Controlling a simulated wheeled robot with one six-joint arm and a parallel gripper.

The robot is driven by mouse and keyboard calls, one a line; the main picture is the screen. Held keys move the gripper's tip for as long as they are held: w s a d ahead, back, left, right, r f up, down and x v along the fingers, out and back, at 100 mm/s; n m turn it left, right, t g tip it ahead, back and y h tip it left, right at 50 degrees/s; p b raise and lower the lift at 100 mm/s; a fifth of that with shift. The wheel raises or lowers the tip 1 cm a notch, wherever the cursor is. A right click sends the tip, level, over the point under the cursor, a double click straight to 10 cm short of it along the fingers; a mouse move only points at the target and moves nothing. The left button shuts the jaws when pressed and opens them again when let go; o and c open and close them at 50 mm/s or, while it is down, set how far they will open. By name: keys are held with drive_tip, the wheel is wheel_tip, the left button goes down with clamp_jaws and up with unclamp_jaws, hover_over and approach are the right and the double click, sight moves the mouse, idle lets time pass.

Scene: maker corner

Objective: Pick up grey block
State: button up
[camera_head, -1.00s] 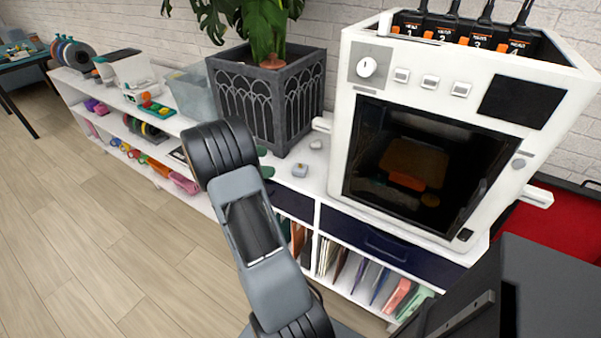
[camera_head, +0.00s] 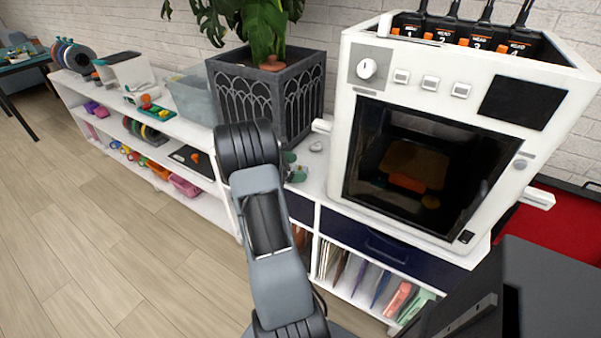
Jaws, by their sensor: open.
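My arm rises through the middle of the view and hides most of my gripper (camera_head: 295,165). Only its small green fingertips show, just right of the dark arm joint, above the white shelf top. They are open. The small light-grey block (camera_head: 301,174) is at the fingertips on the shelf top, in front of the planter and left of the white machine. It is mostly covered by the fingers, and I cannot tell whether they touch it.
A small rounded grey item (camera_head: 316,146) lies just behind the fingertips. The dark planter (camera_head: 305,95) stands behind, and the white machine (camera_head: 345,150) with a side knob stands close on the right. A clear bin (camera_head: 190,97) and spools (camera_head: 75,55) are farther left on the white shelf.

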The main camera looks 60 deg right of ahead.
drive_tip(key=shift+s+d+f, duration=0.25)
drive_tip(key=shift+s+d, duration=0.1)
drive_tip(key=shift+d, duration=0.05)
drive_tip(key=shift+c, duration=0.2)
drive_tip(key=c, duration=1)
drive_tip(key=shift+r, duration=0.15)
